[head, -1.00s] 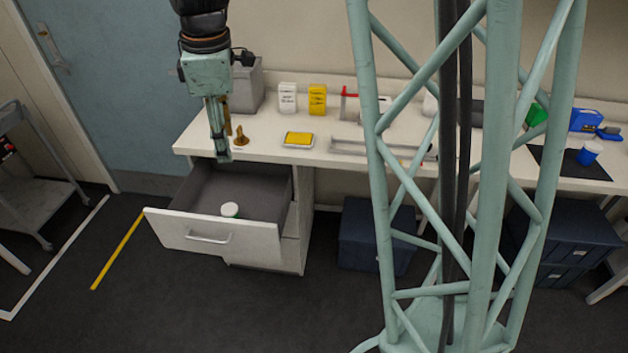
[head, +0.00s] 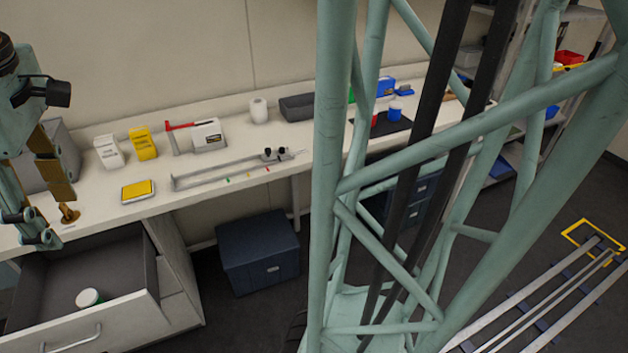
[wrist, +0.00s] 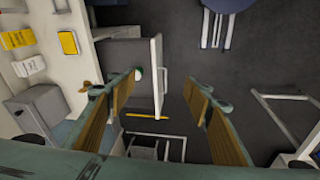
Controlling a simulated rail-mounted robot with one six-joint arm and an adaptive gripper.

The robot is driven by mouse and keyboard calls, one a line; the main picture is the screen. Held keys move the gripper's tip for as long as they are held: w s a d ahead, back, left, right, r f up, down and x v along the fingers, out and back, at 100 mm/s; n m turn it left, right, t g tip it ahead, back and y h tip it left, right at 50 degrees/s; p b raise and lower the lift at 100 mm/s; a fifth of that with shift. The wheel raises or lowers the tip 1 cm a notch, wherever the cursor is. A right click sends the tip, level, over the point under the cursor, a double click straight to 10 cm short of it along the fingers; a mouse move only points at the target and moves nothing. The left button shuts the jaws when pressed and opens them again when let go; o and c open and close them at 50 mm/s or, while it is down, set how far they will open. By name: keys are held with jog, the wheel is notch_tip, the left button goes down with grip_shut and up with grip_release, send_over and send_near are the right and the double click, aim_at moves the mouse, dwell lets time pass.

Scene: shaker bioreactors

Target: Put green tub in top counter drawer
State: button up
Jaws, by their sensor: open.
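A small white and green tub (head: 88,298) stands inside the pulled-out top counter drawer (head: 85,338), on its floor near the front panel. A white bit of it also shows in the wrist view (wrist: 139,76), partly hidden by a finger. The open drawer also shows in the wrist view (wrist: 157,62). My gripper (head: 38,215) is above the drawer at the left edge of the head view, partly cut off. In the wrist view my gripper (wrist: 163,86) has its fingers wide apart with nothing between them. It is clear of the tub.
The counter (head: 225,165) holds a brown-gold piece (head: 68,213), a yellow-topped tray (head: 138,190), white and yellow boxes, and a grey box (head: 60,160) close to my gripper. A dark blue bin (head: 258,255) stands under the counter. Floor in front of the drawer is clear.

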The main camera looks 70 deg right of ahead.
jog(key=s+r+m, duration=0.1)
jog(key=s+m, duration=0.2)
jog(key=s, duration=0.7)
jog(key=s+r+m+t, duration=0.1)
jog(key=s+m, duration=0.3)
jog(key=s, duration=0.7)
jog(key=shift+s+d+r, duration=0.15)
jog(key=shift+d+r, duration=0.1)
jog(key=shift+r, duration=0.2)
jog(key=shift+r, duration=0.1)
